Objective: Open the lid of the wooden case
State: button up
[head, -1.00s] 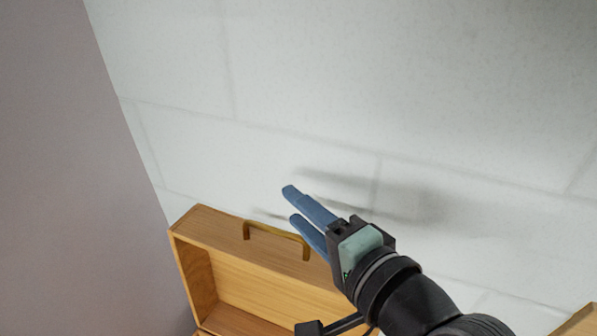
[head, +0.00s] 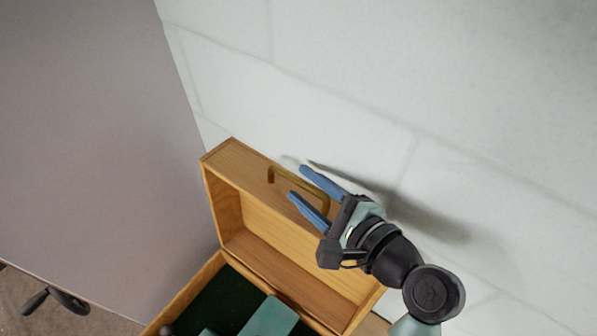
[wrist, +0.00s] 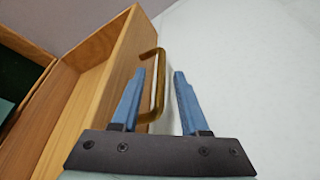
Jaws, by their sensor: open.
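The wooden case (head: 215,262) stands at the bottom of the head view, its lid (head: 230,193) raised upright so the inside shows. A brass handle (head: 271,175) is on the lid's outer edge; in the wrist view the handle (wrist: 159,85) runs beside and behind the left finger. My gripper (head: 297,182) is open, its two blue fingers apart near the handle. In the wrist view my gripper (wrist: 160,76) has the handle showing partly between its fingers. Whether they touch it I cannot tell. The lid (wrist: 118,75) rises to the left of the fingers there.
The case has a dark green lining (head: 218,303) with a pale green block (head: 268,318) inside. A pale panelled wall (head: 400,70) lies behind the lid. A grey surface (head: 90,130) fills the left, with a black object (head: 68,300) at its lower edge.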

jog(key=shift+x, duration=0.95)
jog(key=shift+w+a, duration=0.2)
jog(key=shift+w, duration=0.1)
grip_shut()
dwell(0.5)
